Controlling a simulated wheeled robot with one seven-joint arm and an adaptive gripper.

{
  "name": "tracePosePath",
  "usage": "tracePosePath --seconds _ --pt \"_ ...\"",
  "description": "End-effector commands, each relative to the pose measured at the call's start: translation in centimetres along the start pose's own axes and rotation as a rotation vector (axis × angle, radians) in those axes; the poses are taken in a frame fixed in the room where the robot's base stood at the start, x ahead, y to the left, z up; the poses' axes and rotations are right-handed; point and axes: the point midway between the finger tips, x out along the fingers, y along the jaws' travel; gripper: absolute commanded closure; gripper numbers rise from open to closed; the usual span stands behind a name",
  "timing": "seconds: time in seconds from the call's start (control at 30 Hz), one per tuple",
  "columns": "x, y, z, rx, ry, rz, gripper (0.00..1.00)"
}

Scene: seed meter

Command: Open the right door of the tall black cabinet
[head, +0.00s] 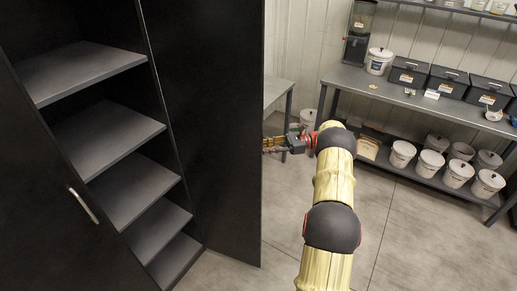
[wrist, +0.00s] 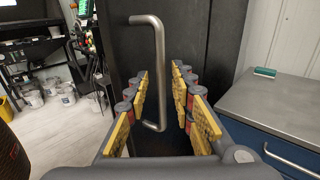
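The tall black cabinet (head: 105,135) stands at the left of the head view with grey shelves showing inside. Its right door (head: 215,130) is swung wide open, inner face towards the head camera. The left door (head: 40,190), with a silver handle (head: 83,205), covers the lower left. My gripper (head: 268,145) is just past the right door's free edge, partly hidden by it. In the wrist view, a silver bar handle (wrist: 158,60) on a dark panel stands upright, its lower part between the yellow finger pads. My gripper (wrist: 162,100) is open, with gaps beside the bar.
A grey workbench (head: 345,78) along the back wall holds black bins (head: 445,82), with white buckets (head: 430,163) on its lower shelf. The wrist view shows a grey counter (wrist: 270,105) close on the right. Concrete floor (head: 410,235) is clear between the door and the bench.

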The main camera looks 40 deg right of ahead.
Motion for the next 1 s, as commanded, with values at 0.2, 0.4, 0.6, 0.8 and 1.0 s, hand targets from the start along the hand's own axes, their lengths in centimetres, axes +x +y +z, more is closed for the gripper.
tracePosePath --seconds 0.2,0.4,0.6,0.8,1.0 --pt "-3.7 0.0 -0.1 -0.001 0.001 -0.003 0.76" --pt "-5.5 0.0 -0.1 0.0 0.001 -0.001 0.76" --pt "-5.8 0.0 0.0 0.0 0.001 -0.001 0.76" --pt "-5.8 0.0 0.0 0.0 0.001 -0.001 0.76" --pt "-5.8 0.0 0.0 0.0 0.001 -0.001 0.76"
